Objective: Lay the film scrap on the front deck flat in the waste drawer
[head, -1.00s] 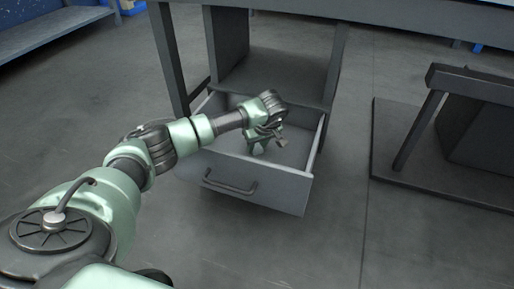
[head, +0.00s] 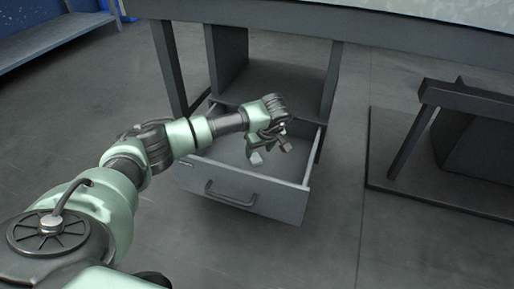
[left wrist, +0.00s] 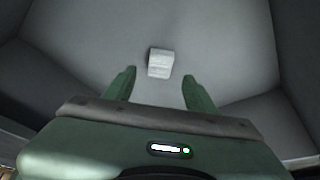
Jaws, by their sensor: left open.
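The small whitish film scrap (left wrist: 160,63) lies on the floor of the grey waste drawer (head: 245,190), beyond my fingertips in the left wrist view. A pale patch that looks like the scrap (head: 256,159) shows just below my gripper in the head view. It looks compact and blocky; I cannot tell if it is fully flat. My left gripper (head: 268,149) is over the pulled-out drawer, its fingers apart and nothing between them. The left gripper also shows in the wrist view (left wrist: 158,84). My right gripper is not in view.
The drawer's front panel and side walls surround my gripper's place. The dark machine frame and table top (head: 330,22) stand above and behind the drawer. A dark stand (head: 470,100) is at the right. The floor in front is clear.

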